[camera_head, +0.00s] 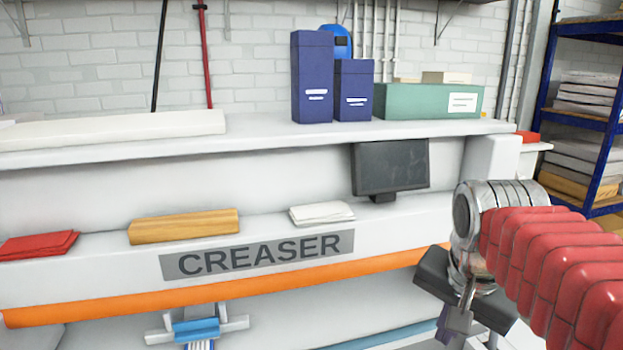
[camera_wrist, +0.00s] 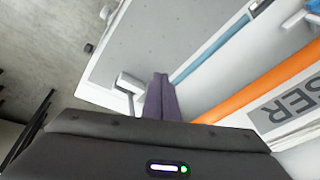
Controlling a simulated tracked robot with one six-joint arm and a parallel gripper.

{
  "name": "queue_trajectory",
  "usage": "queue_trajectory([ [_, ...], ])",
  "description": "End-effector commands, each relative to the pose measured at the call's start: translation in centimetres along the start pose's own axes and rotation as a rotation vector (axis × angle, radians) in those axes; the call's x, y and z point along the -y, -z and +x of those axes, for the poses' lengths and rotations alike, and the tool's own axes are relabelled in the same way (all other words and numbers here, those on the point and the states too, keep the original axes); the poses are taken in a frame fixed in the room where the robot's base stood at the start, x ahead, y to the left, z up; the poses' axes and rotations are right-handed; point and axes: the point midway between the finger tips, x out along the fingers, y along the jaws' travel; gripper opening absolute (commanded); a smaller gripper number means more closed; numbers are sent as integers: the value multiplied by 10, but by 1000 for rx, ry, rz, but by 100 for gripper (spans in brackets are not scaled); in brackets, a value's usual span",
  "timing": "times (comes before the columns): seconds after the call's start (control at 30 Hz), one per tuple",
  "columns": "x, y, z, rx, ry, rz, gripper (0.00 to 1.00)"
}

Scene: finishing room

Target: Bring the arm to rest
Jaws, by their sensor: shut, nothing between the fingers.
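My arm enters the camera_head view from the right, with its red ribbed sleeve and silver wrist. My gripper (camera_head: 442,328) hangs below the wrist in front of the white creaser machine (camera_head: 75,278), and its lower end is partly hidden. In the camera_wrist view, the purple-grey fingers of my gripper (camera_wrist: 161,80) are together with nothing between them. They are over the machine's pale lower surface (camera_wrist: 160,40). I cannot tell the exact gap to that surface.
A grey metal fitting (camera_wrist: 130,83) shows close beside the fingers. The orange rail (camera_wrist: 265,82) runs to their right. A dark monitor (camera_head: 390,167), a wooden block (camera_head: 184,226), white cloths (camera_head: 321,213) and red cloths (camera_head: 38,246) sit on the machine. Blue shelving (camera_head: 582,120) stands at right.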

Motion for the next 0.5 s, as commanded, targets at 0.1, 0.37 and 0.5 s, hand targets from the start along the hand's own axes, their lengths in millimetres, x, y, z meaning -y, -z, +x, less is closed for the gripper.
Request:
queue_trajectory([
  [0.1, -4, -27, 8, -24, 40, -162, 0],
  [0.37, -16, -81, 32, -93, 114, -519, 0],
  [0.5, -22, -102, 44, -129, 139, -668, 0],
])
